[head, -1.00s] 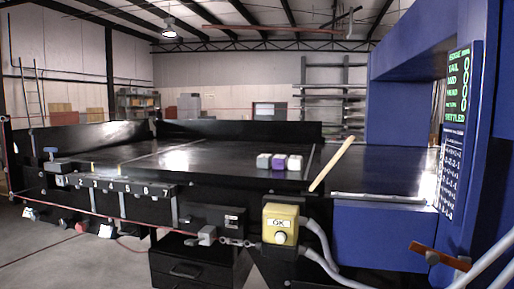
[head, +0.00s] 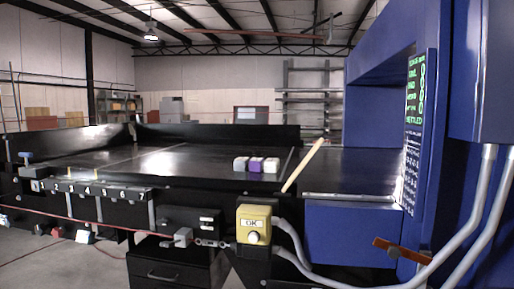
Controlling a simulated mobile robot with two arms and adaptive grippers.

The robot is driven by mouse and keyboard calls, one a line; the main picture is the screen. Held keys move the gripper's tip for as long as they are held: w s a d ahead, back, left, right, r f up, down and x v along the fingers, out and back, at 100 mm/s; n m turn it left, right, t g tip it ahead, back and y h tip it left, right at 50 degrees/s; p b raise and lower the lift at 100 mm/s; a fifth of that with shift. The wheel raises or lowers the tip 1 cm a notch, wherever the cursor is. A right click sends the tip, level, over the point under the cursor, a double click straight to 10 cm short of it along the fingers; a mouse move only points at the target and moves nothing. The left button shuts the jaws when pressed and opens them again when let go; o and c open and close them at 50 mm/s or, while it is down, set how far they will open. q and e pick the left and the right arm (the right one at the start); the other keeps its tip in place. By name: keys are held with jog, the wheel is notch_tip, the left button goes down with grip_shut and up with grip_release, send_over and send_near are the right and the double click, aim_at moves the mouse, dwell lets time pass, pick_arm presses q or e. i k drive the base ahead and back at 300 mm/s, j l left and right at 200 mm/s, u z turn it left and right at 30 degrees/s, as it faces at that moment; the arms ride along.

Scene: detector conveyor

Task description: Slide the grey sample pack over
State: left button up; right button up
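Three small packs stand in a row on the black conveyor bed (head: 190,162) near its right end. The left one is a pale grey pack (head: 241,164), the middle one is a purple pack (head: 256,165) with a light top, and the right one is another pale grey-white pack (head: 271,166). They sit close together; I cannot tell whether they touch. From here I cannot tell which pale pack is the grey sample pack. Neither of my grippers is in view.
A tan stick (head: 303,166) leans up at the bed's right end. A yellow OK button box (head: 254,225) stands in front with grey conduits. A blue detector housing (head: 385,120) with a text panel (head: 414,130) rises at the right. Numbered slots (head: 98,190) line the front left.

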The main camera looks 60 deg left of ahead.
aim_at(241, 164)
jog(key=k+j, duration=0.55)
jog(key=j, duration=0.15)
jog(key=k+j, duration=0.55)
jog(key=j, duration=0.15)
